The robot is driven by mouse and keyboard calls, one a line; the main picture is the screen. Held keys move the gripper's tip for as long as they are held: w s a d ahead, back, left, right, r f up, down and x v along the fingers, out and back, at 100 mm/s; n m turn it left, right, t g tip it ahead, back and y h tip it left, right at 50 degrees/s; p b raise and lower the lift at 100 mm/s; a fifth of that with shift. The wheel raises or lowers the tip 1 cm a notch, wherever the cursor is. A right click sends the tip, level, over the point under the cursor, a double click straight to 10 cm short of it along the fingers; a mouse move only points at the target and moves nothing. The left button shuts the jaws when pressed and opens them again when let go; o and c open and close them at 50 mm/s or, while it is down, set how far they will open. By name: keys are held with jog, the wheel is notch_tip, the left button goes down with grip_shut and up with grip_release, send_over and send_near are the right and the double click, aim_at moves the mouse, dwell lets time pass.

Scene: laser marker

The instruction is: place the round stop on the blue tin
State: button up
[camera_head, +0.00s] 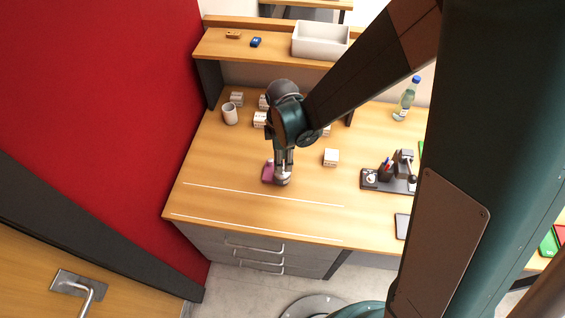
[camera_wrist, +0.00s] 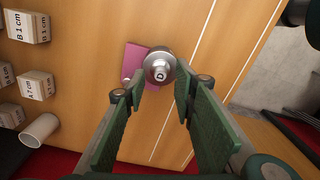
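A round silver metal piece (camera_wrist: 160,67) with a knob-like top, which looks like the round stop, stands at a pink block or pad (camera_wrist: 134,62) on the wooden desk. It also shows in the head view (camera_head: 283,178), partly covered by my gripper. My gripper (camera_wrist: 162,85) points down at the silver piece, with its green fingers apart on either side of it. I see a small gap and cannot tell whether either finger touches it. A small blue item (camera_head: 256,42) lies on the raised shelf at the back; it is too small to tell whether it is the blue tin.
Several labelled light blocks (camera_wrist: 37,85) and a white cup (camera_head: 230,113) stand to the back left. A single block (camera_head: 331,157) stands to the right. A dark stand (camera_head: 385,182) and a bottle (camera_head: 406,99) are further right. A white bin (camera_head: 320,40) occupies the shelf. The desk front is clear.

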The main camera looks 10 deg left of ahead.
notch_tip(320, 180, up, 10)
dwell(0.7)
jog(key=shift+f, duration=0.1)
dwell(0.5)
jog(key=shift+d, duration=0.1)
jog(key=s+d+r+m+t, duration=0.25)
jog(key=d+r+m, duration=0.75)
jog(key=d, duration=0.5)
jog(key=s+d+r+m+t, duration=0.2)
jog(key=s+d+r+m, duration=0.1)
jog(key=d, duration=0.5)
jog(key=s+d+r+m+t, duration=0.2)
jog(key=s+d+r+m, duration=0.2)
jog(key=s+d+m, duration=0.2)
jog(key=shift+d+r+m+t, duration=0.25)
jog(key=shift+d+m+t, duration=0.1)
jog(key=shift+d+m, duration=0.7)
